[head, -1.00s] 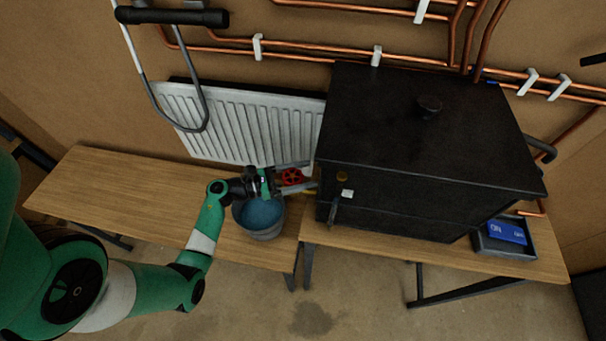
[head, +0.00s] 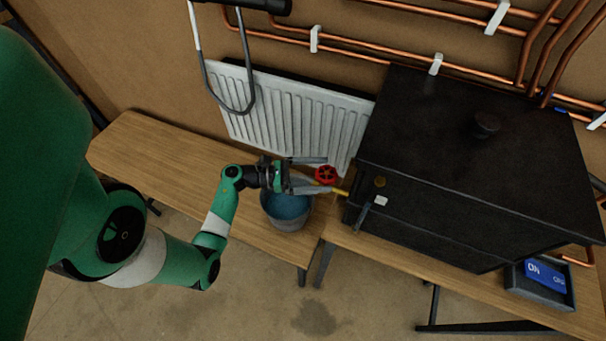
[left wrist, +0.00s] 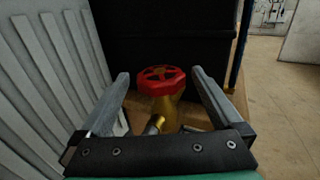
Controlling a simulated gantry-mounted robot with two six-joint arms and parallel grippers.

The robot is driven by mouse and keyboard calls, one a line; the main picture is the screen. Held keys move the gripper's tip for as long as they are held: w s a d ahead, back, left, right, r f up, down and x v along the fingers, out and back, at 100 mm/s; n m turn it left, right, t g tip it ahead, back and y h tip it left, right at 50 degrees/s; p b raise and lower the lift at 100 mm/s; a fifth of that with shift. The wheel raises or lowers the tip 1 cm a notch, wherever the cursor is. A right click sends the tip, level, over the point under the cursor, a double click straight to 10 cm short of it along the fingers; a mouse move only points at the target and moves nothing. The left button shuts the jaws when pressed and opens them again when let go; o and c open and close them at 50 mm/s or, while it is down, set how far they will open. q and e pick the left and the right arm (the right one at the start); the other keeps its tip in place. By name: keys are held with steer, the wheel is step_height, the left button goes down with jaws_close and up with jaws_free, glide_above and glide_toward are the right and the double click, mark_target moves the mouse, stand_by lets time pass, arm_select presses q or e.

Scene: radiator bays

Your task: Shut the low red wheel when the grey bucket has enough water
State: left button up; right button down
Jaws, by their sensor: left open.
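The red wheel (head: 326,175) sits low beside the radiator's lower right corner, on a brass valve. In the left wrist view the red wheel (left wrist: 161,78) stands ahead, between and beyond my open fingers, with its brass stem (left wrist: 166,108) below. My left gripper (head: 318,174) is open and empty, its fingers pointing right toward the wheel. I cannot tell whether they touch it. The grey bucket (head: 289,222) stands on the bench below my left gripper, with blue water (head: 287,205) in it; the gripper hides part of its rim. My right gripper is not in view.
The white radiator (head: 295,118) is behind the wheel. A large black box (head: 470,150) stands close to its right. A blue ON/OFF sign (head: 545,275) lies in a tray at the far right. The wooden bench (head: 160,155) is clear at left.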

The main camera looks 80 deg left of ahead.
arm_select(q)
steer(key=s, duration=0.4)
steer(key=s+a+b, duration=0.1)
steer(key=s, duration=0.1)
steer(key=shift+s, duration=0.25)
